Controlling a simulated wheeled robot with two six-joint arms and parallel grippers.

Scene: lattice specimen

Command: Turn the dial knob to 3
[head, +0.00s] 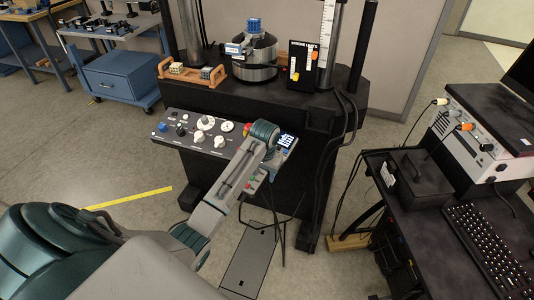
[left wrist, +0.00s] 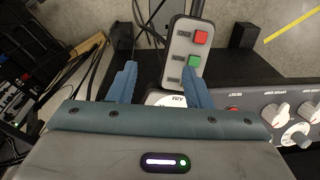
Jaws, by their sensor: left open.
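The control panel (head: 172,142) slopes at the front of the black machine. It carries several white knobs, among them a larger knob (head: 206,122) and a lower knob (head: 198,136); I cannot tell which is the dial knob, and no numbers are readable. My left gripper (head: 284,141) is at the panel's right end, right of these knobs. In the left wrist view its two blue fingers (left wrist: 160,68) are apart, with nothing held. A white round plate (left wrist: 168,99) shows partly between the fingers, mostly hidden by my gripper body. White knobs (left wrist: 277,114) show at the right.
A grey button box (left wrist: 188,50) with red and green buttons lies beyond the fingertips in the left wrist view. Cables hang right of the panel. A black cart (head: 410,225) with a keyboard (head: 480,240) stands at the right. Open floor lies left of the panel.

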